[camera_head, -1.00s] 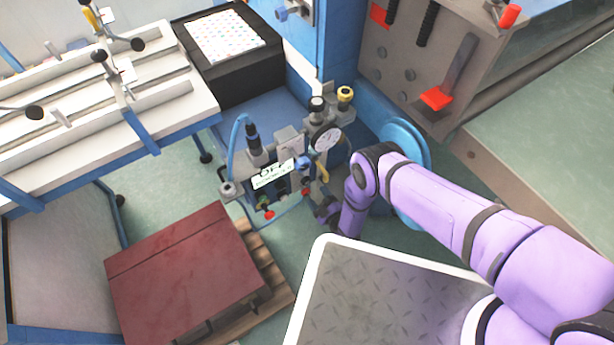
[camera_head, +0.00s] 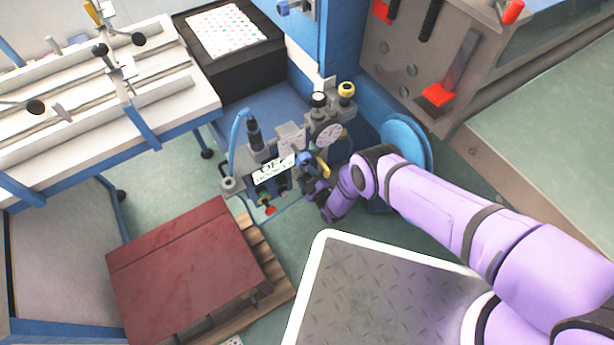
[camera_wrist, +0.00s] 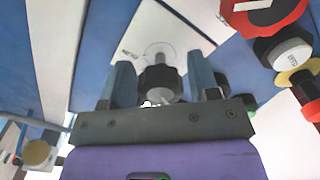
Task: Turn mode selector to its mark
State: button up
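In the wrist view, a dark round knob with a grey pointer (camera_wrist: 159,76), seemingly the mode selector, sits on a white plate (camera_wrist: 170,35) with a faint ring and small lettering. My gripper (camera_wrist: 163,70) is open, with one blue-grey finger on each side of the knob. Narrow gaps seem to show between knob and fingers; contact is hard to tell. In the head view, my gripper (camera_head: 317,190) is at the right side of the control unit, below its round gauge (camera_head: 326,134). The selector cannot be made out there.
The unit carries an OFF sign (camera_head: 273,170), a yellow lever (camera_head: 323,168) and a red knob (camera_head: 270,210). In the wrist view, a red octagonal part (camera_wrist: 262,12) and other knobs are close on the right. A dark red box (camera_head: 185,265) on a pallet stands lower left.

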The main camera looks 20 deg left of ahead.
jog(key=c, duration=0.6)
jog(key=shift+m, duration=0.4)
jog(key=m, duration=0.4)
jog(key=shift+m, duration=0.4)
jog(key=m, duration=0.5)
jog(key=shift+s, duration=0.1)
jog(key=m, duration=0.6)
jog(key=shift+s+a+m, duration=0.1)
jog(key=shift+m, duration=0.3)
jog(key=m, duration=0.6)
jog(key=shift+m, duration=0.4)
